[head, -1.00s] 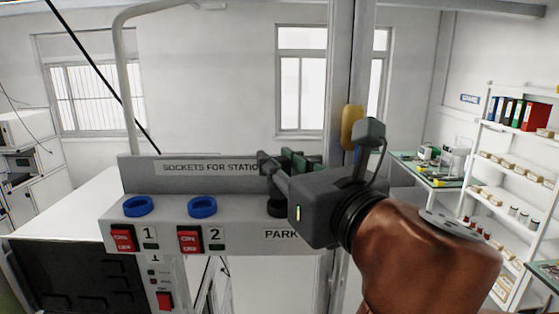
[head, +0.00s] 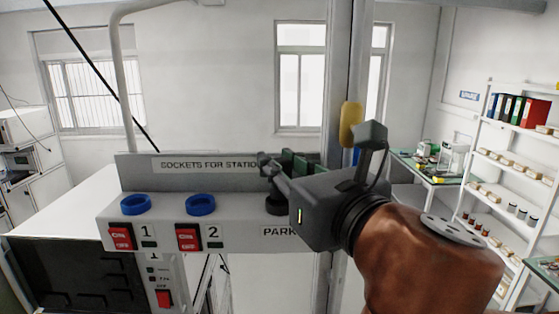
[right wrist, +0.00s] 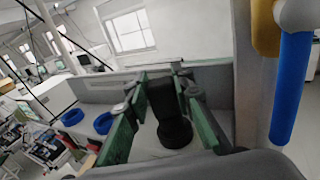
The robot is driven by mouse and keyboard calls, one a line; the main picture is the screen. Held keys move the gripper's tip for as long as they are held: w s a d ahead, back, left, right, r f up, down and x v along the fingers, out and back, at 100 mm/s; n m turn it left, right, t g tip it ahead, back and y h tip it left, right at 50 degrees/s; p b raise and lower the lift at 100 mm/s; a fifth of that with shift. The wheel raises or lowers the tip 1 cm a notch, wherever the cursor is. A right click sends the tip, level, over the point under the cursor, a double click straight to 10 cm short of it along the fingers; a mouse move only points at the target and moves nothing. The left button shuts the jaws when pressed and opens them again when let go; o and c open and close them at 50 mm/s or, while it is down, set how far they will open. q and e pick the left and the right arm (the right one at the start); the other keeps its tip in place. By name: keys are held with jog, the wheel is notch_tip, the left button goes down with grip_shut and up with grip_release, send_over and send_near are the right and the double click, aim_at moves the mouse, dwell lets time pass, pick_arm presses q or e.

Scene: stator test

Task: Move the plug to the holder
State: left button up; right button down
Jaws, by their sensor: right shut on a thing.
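The black plug (right wrist: 168,100) stands roughly upright between the green fingers of my right gripper (right wrist: 165,115) in the right wrist view. My right gripper (head: 280,175) is shut on it, above the right end of the socket panel. A black round part (head: 277,207) shows below the fingers in the head view, just above the PARK label (head: 280,232). It also shows as a wide black base (right wrist: 175,133) in the right wrist view. I cannot tell whether this is the plug's lower end or the holder's ring. My left gripper is not in view.
The grey socket panel (head: 240,237) carries two blue sockets, 1 (head: 136,204) and 2 (head: 200,205), with red switches below. A grey post (head: 350,70) with a yellow part (head: 351,125) stands right behind the gripper. A blue cylinder (right wrist: 292,88) hangs at the right.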

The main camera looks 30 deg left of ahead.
jog(key=shift+w+f, duration=0.15)
jog(key=shift+f, duration=0.2)
jog(key=shift+f, duration=0.15)
jog(key=shift+f+b, duration=0.4)
jog(key=shift+f, duration=0.1)
dwell(0.6)
jog(key=c, duration=1.6)
grip_release()
jog(key=v, duration=1.2)
jog(key=shift+a, duration=0.1)
